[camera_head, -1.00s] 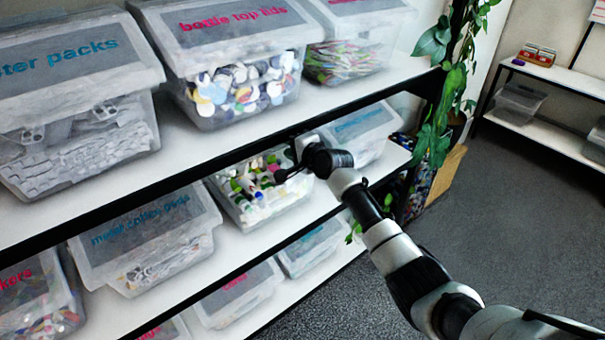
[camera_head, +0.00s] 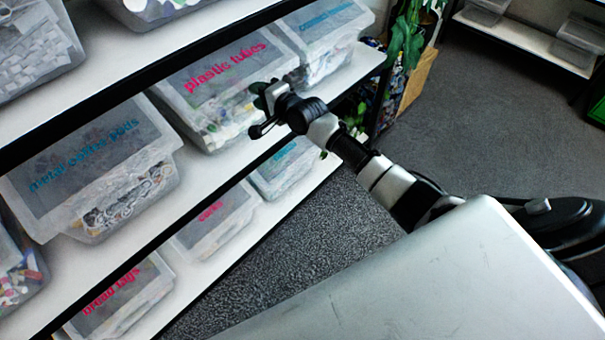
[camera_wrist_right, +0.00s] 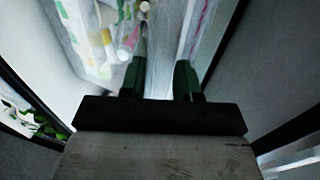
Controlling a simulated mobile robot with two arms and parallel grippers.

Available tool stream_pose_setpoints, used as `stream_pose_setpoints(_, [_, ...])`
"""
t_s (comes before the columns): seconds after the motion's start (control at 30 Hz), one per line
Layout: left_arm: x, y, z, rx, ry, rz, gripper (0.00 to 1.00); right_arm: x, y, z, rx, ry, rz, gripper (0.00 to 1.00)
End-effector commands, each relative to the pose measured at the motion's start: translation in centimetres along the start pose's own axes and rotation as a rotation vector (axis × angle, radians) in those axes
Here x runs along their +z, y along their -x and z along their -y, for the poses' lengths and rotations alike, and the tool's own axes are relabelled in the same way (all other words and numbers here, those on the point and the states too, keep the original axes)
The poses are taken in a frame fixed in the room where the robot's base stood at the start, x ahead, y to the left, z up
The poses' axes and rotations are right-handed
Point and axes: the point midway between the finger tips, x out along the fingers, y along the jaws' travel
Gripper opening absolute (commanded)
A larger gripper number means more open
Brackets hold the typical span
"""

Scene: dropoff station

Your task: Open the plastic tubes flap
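The plastic tubes box (camera_head: 205,125) stands on the middle shelf in the head view, a clear bin with colourful contents. Its grey flap (camera_head: 225,70) with pink lettering lies over the top and looks closed. My right gripper (camera_head: 258,113) is at the bin's front right side, close to the flap's lower edge; contact cannot be made out. In the right wrist view, its two dark green fingers (camera_wrist_right: 160,78) are apart, facing the clear bin wall (camera_wrist_right: 172,45) with coloured pieces behind it. Nothing is clearly gripped. My left gripper is not in view.
The metal coffee pods bin (camera_head: 100,180) stands left of the plastic tubes box, and a blue-lettered bin (camera_head: 325,40) stands right of it. The upper shelf (camera_head: 175,50) runs above. A plant (camera_head: 405,45) hangs at the shelf end. Grey floor (camera_head: 290,240) is clear in front.

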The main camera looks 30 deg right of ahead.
Motion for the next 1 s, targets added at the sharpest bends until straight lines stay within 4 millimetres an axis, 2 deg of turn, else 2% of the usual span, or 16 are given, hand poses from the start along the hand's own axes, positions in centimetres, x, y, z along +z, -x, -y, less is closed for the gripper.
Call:
stream_pose_setpoints(0.03, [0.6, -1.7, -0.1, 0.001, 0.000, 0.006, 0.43, -0.1, -0.4, -1.3, -0.023, 0.002, -0.001, 0.32])
stream_pose_setpoints(0.23, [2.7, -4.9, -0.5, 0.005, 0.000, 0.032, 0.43, 0.0, -1.1, -2.7, -0.106, 0.001, 0.000, 0.32])
stream_pose_setpoints(0.53, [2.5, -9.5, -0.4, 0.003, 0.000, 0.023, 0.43, -0.1, -2.2, -4.4, -0.210, 0.001, 0.000, 0.32])
stream_pose_setpoints(0.6, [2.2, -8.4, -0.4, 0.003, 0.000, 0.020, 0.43, 0.0, -0.2, -4.1, -0.204, -0.003, 0.001, 0.32])
stream_pose_setpoints(1.0, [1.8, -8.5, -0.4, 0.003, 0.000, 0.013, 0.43, 0.0, 7.7, -5.8, -0.203, 0.000, -0.001, 0.32])
